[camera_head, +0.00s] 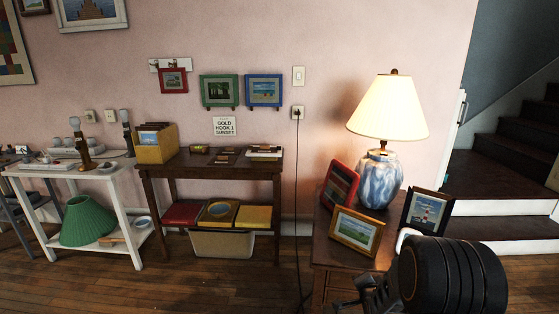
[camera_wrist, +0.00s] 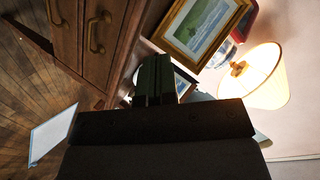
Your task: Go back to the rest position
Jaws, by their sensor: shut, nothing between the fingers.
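My gripper (camera_wrist: 153,78) shows in the wrist view as a dark pair of fingers pressed together, with nothing between them. In the head view my dark arm is at the bottom right, in front of the wooden side table (camera_head: 326,250). A gold-framed landscape picture (camera_head: 357,231) stands on that table; it also shows in the wrist view (camera_wrist: 205,32), tilted, just beyond the fingers. I cannot tell the exact gap between fingers and table.
On the side table are a lit lamp with a blue-white base (camera_head: 378,180), a red frame (camera_head: 339,186) and a dark lighthouse frame (camera_head: 427,210). A dark console table (camera_head: 211,170) and a white table (camera_head: 128,178) stand to the left. Open wooden floor (camera_head: 190,287) lies in front.

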